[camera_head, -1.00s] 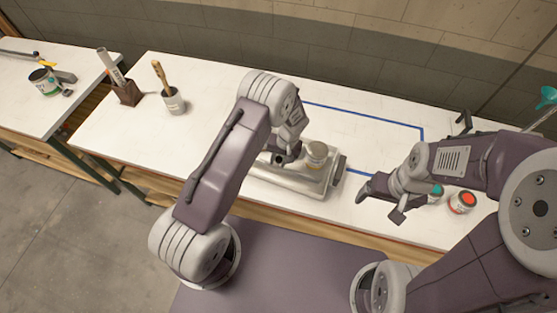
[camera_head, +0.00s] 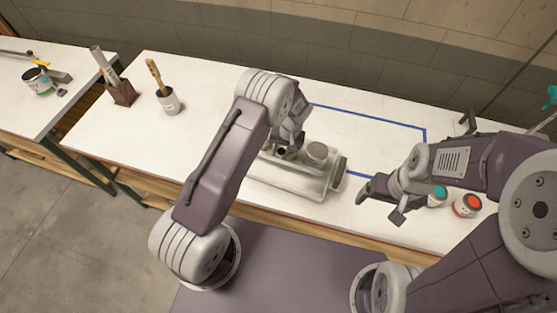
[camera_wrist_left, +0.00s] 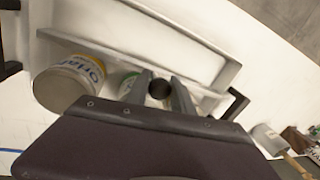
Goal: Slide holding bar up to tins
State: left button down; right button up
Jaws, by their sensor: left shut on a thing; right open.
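The metal rack (camera_head: 285,182) lies on the white bench in the middle of the head view; its pale rail (camera_wrist_left: 210,35) crosses the left wrist view. A tin with a grey lid (camera_head: 317,153) stands in it; a tin with blue lettering (camera_wrist_left: 72,82) shows in the left wrist view. A second, green-labelled tin (camera_wrist_left: 128,82) is mostly hidden behind my gripper. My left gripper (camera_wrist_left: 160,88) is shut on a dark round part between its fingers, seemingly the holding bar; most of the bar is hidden. My right gripper (camera_head: 382,202) is open and empty, right of the rack.
A red-topped tin (camera_head: 467,205) and a teal-topped tin (camera_head: 437,196) stand beside my right gripper. A brush pot (camera_head: 168,100) and a dark wooden holder (camera_head: 122,92) stand at the left. Blue tape (camera_head: 370,118) marks a clear area behind the rack.

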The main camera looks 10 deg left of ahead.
pick_arm(q)
jog(key=shift+w+d+f, duration=0.15)
jog(key=shift+w+f, duration=0.05)
jog(key=shift+w, duration=0.55)
jog(key=shift+s+r, duration=0.2)
jog(key=shift+s, duration=0.15)
jog(key=c, duration=1.3)
grip_release()
jog(key=shift+s, duration=0.1)
jog(key=shift+c, duration=0.2)
jog(key=shift+o, duration=1.2)
jog(key=shift+w, duration=0.3)
pick_arm(e)
jog(key=shift+w+d+f, duration=0.15)
jog(key=shift+w+f, duration=0.2)
jog(key=shift+w, duration=0.1)
pick_arm(q)
notch_tip(320, 180, up, 9)
jog(key=d+b, duration=0.1)
jog(key=b, duration=0.1)
jog(key=shift+d, duration=0.35)
pick_arm(e)
jog(key=shift+s+f, duration=0.15)
jog(key=shift+f, duration=0.8)
